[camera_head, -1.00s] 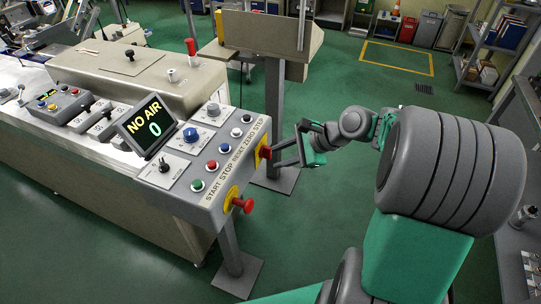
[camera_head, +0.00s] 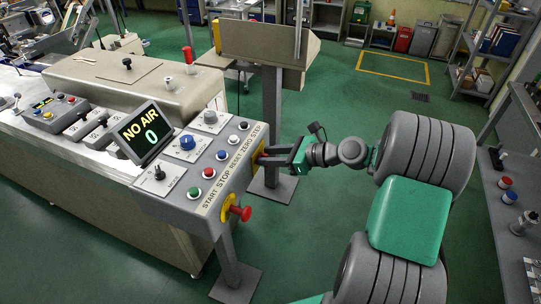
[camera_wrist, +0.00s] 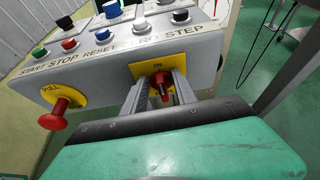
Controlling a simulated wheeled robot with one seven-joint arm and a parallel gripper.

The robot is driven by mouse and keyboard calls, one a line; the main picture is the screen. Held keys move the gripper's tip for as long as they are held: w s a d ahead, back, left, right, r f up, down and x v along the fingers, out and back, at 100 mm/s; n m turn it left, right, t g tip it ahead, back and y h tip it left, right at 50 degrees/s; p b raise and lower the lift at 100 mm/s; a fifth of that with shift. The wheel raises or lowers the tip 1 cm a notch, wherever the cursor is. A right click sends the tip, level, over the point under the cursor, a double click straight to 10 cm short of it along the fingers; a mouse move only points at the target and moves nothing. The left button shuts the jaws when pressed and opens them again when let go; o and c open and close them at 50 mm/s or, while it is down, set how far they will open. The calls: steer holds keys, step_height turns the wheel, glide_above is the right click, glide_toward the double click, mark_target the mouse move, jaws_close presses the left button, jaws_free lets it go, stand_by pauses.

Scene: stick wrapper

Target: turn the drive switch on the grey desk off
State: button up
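The grey desk (camera_head: 190,205) is the sloped control console at the end of the long machine. The drive switch is on its right-hand face: a red handle (camera_wrist: 163,84) on a yellow plate (camera_wrist: 142,71), with "ON" marked above the handle in the wrist view. My gripper (camera_head: 266,157) is right at the switch. In the wrist view, its two grey fingers (camera_wrist: 163,92) stand on either side of the red handle. The fingers are apart; whether they touch the handle is unclear. In the head view the fingers hide most of the switch.
A red PULL knob (camera_wrist: 53,121) on a yellow disc (camera_wrist: 67,90) sticks out of the same face, left of the switch. Several buttons and a "NO AIR 0" display (camera_head: 146,133) are on top. A post with a foot plate (camera_head: 270,188) stands behind my gripper.

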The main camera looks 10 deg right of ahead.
steer(key=shift+c, duration=0.4)
jaws_close()
